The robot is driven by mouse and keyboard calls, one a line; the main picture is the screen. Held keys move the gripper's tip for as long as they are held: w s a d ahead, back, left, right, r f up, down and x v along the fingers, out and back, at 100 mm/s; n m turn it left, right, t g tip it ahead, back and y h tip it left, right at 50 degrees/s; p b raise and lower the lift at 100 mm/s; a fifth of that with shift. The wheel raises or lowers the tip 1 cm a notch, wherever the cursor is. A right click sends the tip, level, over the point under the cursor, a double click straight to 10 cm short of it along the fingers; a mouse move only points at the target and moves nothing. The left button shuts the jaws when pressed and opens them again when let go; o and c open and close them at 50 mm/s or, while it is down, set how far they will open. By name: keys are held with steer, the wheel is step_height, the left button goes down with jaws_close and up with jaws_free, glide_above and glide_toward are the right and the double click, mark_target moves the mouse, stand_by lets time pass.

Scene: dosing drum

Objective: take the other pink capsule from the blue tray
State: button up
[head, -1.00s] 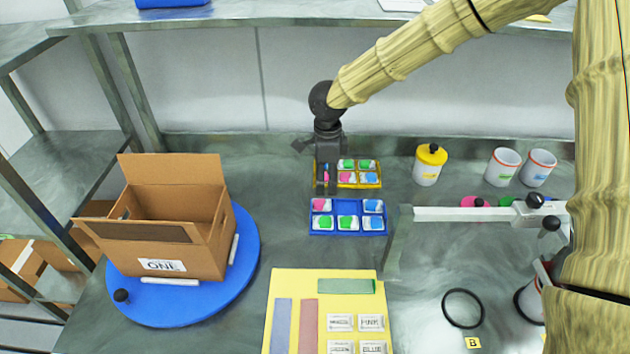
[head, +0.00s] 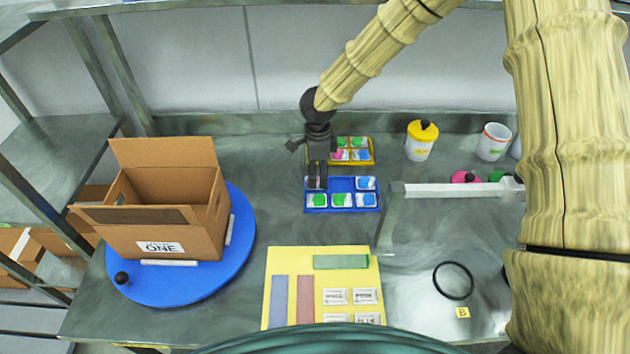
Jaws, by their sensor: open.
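The blue tray (head: 342,209) stands at mid-table. Its front row shows two green capsules (head: 318,200) (head: 341,200) and a blue capsule (head: 365,200). Its back row shows an empty middle compartment and a blue capsule (head: 365,183) at the right. My gripper (head: 317,186) is open, pointing down at the back-left compartment, and covers it. No pink capsule shows in the blue tray; whatever is in that compartment is hidden. I cannot tell whether the fingers touch anything.
A yellow tray (head: 373,152) with green, blue and pink capsules is just behind. A grey bracket with a bar (head: 450,189) stands close to the right. An open carton (head: 160,206) on a blue turntable (head: 246,234) is left. A yellow mat (head: 290,259) lies in front.

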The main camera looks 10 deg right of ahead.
mark_target(318, 181)
step_height(318, 181, down, 3)
steer(key=shift+w+f+p, duration=0.1)
steer(key=shift+w+p, duration=0.05)
steer(key=shift+p, duration=0.15)
steer(key=c, duration=0.3)
steer(key=shift+s, duration=0.2)
steer(key=c, duration=0.6)
steer(key=shift+o, duration=0.2)
